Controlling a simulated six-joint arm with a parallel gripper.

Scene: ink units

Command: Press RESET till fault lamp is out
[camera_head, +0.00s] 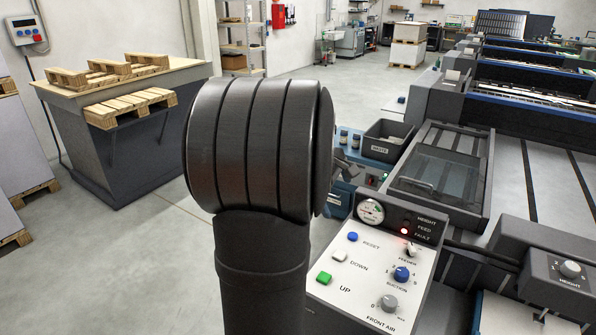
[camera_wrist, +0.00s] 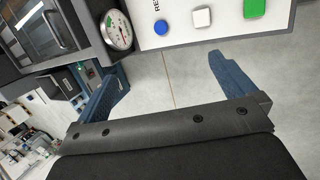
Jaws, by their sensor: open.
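The white control panel (camera_head: 370,275) carries a blue RESET button (camera_head: 352,237), a white DOWN button (camera_head: 340,257) and a green UP button (camera_head: 324,278). The red fault lamp (camera_head: 404,231), beside the FAULT label, is lit. In the wrist view the RESET button (camera_wrist: 161,27) is at the top, left of the DOWN button (camera_wrist: 202,17). My gripper (camera_wrist: 150,75) is open and empty, its two blue fingers wide apart. In that picture the fingers lie below the panel's edge, off the buttons. My dark arm hides most of the gripper in the head view.
A pressure gauge (camera_head: 370,211) and several knobs sit on the panel near the buttons. A WASTE bin (camera_head: 388,141) stands behind it. A HEIGHT control box (camera_head: 562,265) is at right. Grey floor (camera_head: 165,260) is clear at left, before a pallet stack.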

